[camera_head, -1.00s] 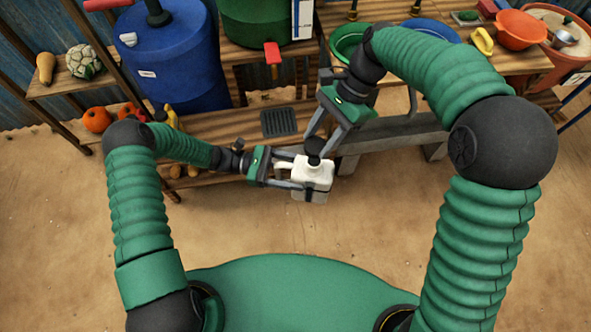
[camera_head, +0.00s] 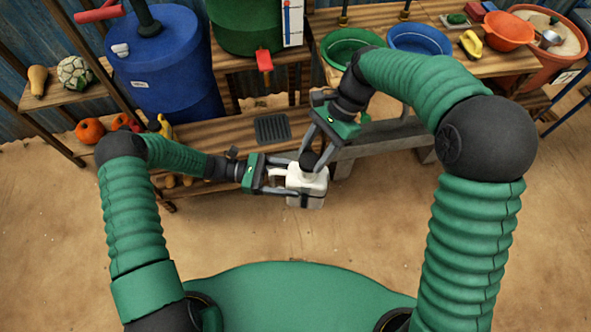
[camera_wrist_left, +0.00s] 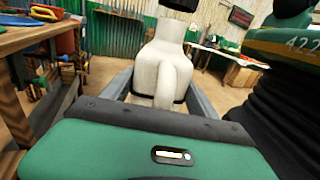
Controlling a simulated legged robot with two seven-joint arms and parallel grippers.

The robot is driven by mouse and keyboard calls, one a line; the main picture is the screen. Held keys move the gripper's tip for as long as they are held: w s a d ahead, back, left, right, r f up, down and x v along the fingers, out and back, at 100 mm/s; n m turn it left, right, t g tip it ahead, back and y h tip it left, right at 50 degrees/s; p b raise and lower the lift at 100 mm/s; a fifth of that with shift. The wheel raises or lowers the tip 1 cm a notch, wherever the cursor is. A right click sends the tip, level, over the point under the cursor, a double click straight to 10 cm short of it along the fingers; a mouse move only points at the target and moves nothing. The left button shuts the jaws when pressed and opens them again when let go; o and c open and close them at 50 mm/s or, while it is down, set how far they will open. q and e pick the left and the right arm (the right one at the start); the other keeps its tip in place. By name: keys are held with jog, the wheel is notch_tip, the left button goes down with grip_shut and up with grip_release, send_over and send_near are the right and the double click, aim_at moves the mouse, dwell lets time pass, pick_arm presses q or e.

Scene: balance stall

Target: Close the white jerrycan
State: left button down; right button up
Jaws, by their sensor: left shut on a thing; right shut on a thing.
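The white jerrycan (camera_head: 307,182) is held upright off the shelf, in front of it. It also fills the middle of the left wrist view (camera_wrist_left: 163,68), handle side towards the camera. My left gripper (camera_head: 287,179) is shut on it from the left, with a finger on either side. A black cap (camera_head: 309,161) is directly over the jerrycan's mouth. My right gripper (camera_head: 309,152) is shut on the cap from above. In the left wrist view the cap (camera_wrist_left: 180,5) is cut by the top edge, with a thin gap seeming to show above the neck.
A low wooden shelf (camera_head: 218,133) with a grey grate (camera_head: 272,128) lies behind the jerrycan. A blue barrel (camera_head: 165,65) and a green barrel (camera_head: 246,25) stand behind. A grey bench (camera_head: 385,140) is at the right. The floor in front is clear.

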aim_at(297, 183)
jog(key=shift+f, duration=0.15)
jog(key=shift+f, duration=0.8)
jog(key=shift+f, duration=0.55)
dwell(0.3)
